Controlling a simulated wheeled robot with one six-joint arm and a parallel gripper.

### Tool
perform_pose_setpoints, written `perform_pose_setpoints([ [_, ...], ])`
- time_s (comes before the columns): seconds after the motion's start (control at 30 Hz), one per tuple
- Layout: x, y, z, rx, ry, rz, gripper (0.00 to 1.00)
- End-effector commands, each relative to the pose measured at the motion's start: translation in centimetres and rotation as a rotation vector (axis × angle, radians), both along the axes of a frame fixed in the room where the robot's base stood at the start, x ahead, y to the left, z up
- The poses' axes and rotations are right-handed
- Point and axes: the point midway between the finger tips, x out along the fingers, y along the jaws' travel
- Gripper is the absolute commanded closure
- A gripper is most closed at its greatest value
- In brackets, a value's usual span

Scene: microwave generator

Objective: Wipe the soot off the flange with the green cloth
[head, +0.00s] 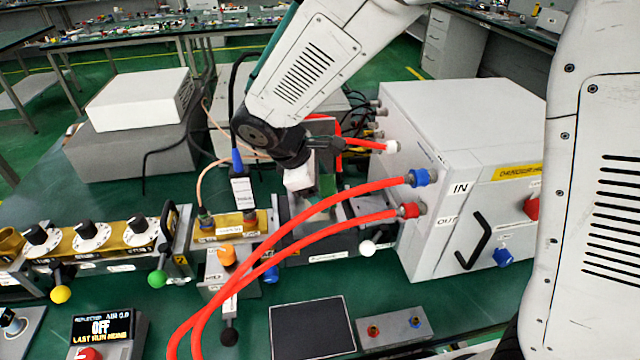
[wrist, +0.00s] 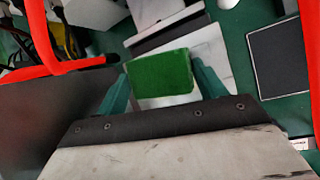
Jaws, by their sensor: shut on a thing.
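My gripper (wrist: 161,88) has its two teal fingers on either side of the green cloth (wrist: 160,74), shut on it. The cloth looks like a flat square pad. In the head view my gripper (head: 304,180) points down among the waveguide parts, left of the white cabinet. A pale metal plate (wrist: 212,52), which seems to be the flange, lies behind the cloth in the wrist view. The cloth covers part of it. I cannot tell whether cloth and plate touch. No soot is clearly visible on the part that shows.
Red hoses (head: 310,224) arch in front of my gripper to the white cabinet (head: 450,140). A black cable (head: 234,100) and probe (head: 241,190) stand to the left. The brass waveguide (head: 100,240) has several knobs. A black pad (head: 308,328) lies in front.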

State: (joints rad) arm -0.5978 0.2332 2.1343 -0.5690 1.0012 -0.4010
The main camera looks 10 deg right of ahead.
Motion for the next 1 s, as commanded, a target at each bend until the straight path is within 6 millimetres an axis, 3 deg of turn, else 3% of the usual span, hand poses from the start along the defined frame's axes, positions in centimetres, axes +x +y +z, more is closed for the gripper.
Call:
perform_pose_setpoints([
  [1.0, 0.0, 0.3, -1.3, 0.0, 0.0, 0.0, 0.55],
])
